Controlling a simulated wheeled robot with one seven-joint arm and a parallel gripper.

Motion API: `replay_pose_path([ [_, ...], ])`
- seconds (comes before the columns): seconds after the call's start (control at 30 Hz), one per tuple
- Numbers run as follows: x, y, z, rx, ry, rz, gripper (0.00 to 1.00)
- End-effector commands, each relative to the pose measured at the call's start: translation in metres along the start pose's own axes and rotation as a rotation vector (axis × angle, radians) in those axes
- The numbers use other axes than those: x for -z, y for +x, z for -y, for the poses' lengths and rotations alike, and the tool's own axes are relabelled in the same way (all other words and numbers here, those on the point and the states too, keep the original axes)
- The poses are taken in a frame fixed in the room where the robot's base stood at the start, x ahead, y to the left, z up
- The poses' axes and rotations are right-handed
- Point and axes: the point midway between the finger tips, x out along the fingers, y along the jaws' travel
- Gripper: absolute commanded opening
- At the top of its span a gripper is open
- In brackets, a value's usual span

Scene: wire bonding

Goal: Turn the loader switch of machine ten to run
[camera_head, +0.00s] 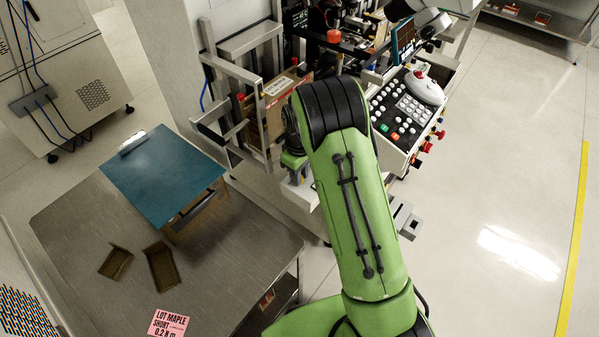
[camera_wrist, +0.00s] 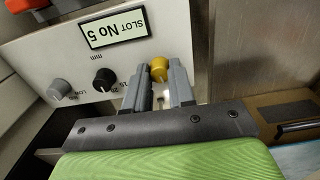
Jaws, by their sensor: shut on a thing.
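The knob's setting marks are hidden or too small to read. No machine number is legible. In the head view my green arm hides the fingers and the panel.
In the head view a keypad console (camera_head: 403,110) with a white mouse-like device (camera_head: 425,88) stands right of my arm. A cardboard box (camera_head: 262,128) sits in the machine's frame. Open floor lies right.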

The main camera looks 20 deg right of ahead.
Motion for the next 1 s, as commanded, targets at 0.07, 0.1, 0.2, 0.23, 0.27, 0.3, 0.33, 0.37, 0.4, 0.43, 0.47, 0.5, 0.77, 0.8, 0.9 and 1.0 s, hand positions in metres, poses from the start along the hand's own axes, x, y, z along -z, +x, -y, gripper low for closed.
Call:
replay_pose_path([
  [0.07,0.0004,-0.0007,-0.0003,-0.002,-0.072,-0.001,0.0],
  [0.1,0.0006,-0.0007,-0.0002,-0.002,-0.11,-0.001,0.0],
  [0.2,0.0007,-0.0007,0.0,-0.001,-0.202,-0.001,0.0],
  [0.23,0.0007,-0.0007,-0.0001,-0.002,-0.229,-0.001,0.0],
  [0.27,0.0006,-0.0007,-0.0002,-0.002,-0.255,-0.001,0.0],
  [0.3,0.0006,-0.0007,-0.0003,-0.002,-0.288,-0.001,0.0],
  [0.33,0.0006,-0.0007,-0.0003,-0.002,-0.312,-0.001,0.0],
  [0.37,0.0007,-0.0007,-0.0003,-0.002,-0.335,-0.001,0.0],
  [0.4,0.0007,-0.0007,-0.0002,-0.002,-0.366,-0.001,0.0],
  [0.43,0.0007,-0.0007,-0.0002,-0.002,-0.387,-0.002,0.0],
  [0.47,0.0007,-0.0007,-0.0002,-0.002,-0.407,-0.002,0.0],
  [0.5,0.0007,-0.0007,-0.0003,-0.002,-0.433,-0.002,0.0],
  [0.77,0.0007,-0.0007,-0.0006,-0.003,-0.552,-0.001,0.0],
  [0.8,0.0008,-0.0008,-0.0005,-0.003,-0.562,-0.002,0.0],
  [0.9,0.0008,-0.0008,-0.0005,-0.003,-0.583,-0.002,0.0],
  [1.0,0.0009,-0.0008,-0.0004,-0.003,-0.594,-0.002,0.0],
])
